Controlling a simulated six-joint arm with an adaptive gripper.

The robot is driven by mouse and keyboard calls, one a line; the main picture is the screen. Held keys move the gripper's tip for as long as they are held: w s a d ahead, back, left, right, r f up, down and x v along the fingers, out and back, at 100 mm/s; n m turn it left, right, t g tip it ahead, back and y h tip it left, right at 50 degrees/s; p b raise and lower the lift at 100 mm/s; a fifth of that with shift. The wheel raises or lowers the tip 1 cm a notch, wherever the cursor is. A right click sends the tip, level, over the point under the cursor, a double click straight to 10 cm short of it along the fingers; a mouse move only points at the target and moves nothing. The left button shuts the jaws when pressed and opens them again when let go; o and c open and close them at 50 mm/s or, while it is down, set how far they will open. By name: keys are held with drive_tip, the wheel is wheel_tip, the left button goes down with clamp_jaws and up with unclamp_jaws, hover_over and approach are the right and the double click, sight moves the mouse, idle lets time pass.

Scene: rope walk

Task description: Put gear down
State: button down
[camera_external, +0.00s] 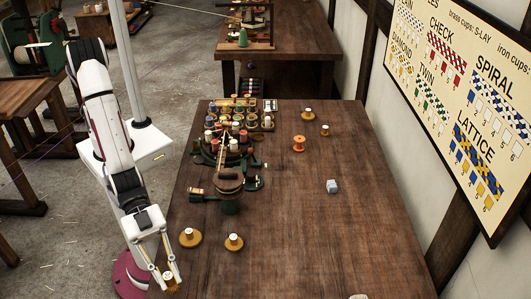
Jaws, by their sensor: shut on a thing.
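My gripper (168,273) is at the lower left, over or just beside the table's left front edge. It is shut on a small brass-coloured thing with a pale top, which I take to be the gear (172,284). Its teeth are too small to make out, and the fingers partly hide it. I cannot tell whether it touches the table (320,230) or hangs above it. Two similar brass discs with white tops, one at left (187,242) and one to its right (233,246), sit on the table beyond my gripper.
A dark green machine with a wooden drum (228,180) and several coloured spools stands at the table's left side. An orange spool (298,144), small brass pieces (325,131) and a grey-blue block (332,186) lie farther right. The table's front middle is mostly clear.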

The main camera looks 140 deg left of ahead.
drive_tip(key=s+a+f+n+y, duration=0.3)
drive_tip(key=s+a+f, duration=0.1)
drive_tip(key=a, duration=0.4)
drive_tip(key=shift+s+a+f+y, duration=0.3)
drive_tip(key=shift+y, duration=0.1)
drive_tip(key=shift+f, duration=0.1)
hover_over(196, 283)
drive_tip(key=shift+f, duration=2.8)
drive_tip(key=shift+f, duration=2.1)
drive_tip(key=shift+f, duration=0.2)
